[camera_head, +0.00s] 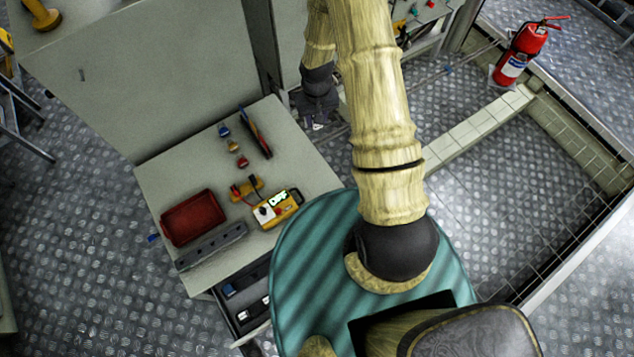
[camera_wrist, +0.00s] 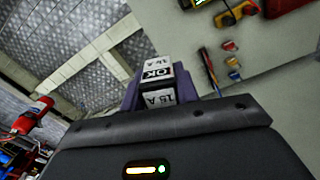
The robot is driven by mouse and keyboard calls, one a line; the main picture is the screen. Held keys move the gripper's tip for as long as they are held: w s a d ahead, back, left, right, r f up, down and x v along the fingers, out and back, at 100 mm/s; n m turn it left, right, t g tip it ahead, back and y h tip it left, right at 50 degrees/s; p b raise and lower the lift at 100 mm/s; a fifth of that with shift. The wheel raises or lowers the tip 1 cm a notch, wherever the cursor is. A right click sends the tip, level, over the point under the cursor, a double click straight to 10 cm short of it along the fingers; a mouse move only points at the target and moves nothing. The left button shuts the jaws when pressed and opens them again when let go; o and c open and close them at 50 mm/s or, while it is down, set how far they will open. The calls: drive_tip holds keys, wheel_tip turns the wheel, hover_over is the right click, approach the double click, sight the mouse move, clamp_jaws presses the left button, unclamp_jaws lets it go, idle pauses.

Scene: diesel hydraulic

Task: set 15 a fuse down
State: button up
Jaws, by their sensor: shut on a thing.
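My gripper (camera_wrist: 160,90) is shut on the 15 A fuse (camera_wrist: 158,73), a small block with white labels that read "15 A" and "OK" in the wrist view. The purple-grey fingers lie on either side of it. In the head view my gripper (camera_head: 318,108) is beyond the far right edge of the grey bench top (camera_head: 290,145), apart from it. Three small fuse-like pieces stand in a row on the bench: a blue one (camera_head: 223,130), an orange one (camera_head: 233,146) and a red one (camera_head: 243,162).
The bench also holds a screwdriver-like tool (camera_head: 257,138), a yellow meter (camera_head: 278,210) with leads, a red tray (camera_head: 193,217) and a dark grey strip (camera_head: 212,246). An open drawer (camera_head: 243,300) is below. A fire extinguisher (camera_head: 519,55) stands far right.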

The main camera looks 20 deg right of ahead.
wheel_tip(320, 180, down, 28)
drive_tip(key=n+b, duration=0.3)
drive_tip(key=b, duration=3.4)
drive_tip(key=shift+f, duration=0.15)
drive_tip(key=shift+s, duration=0.1)
drive_tip(key=shift+f+b, duration=0.7)
drive_tip(key=shift+f, duration=2.35)
drive_tip(key=shift+f+b, duration=0.55)
drive_tip(key=shift+f, duration=1.35)
drive_tip(key=shift+f, duration=0.15)
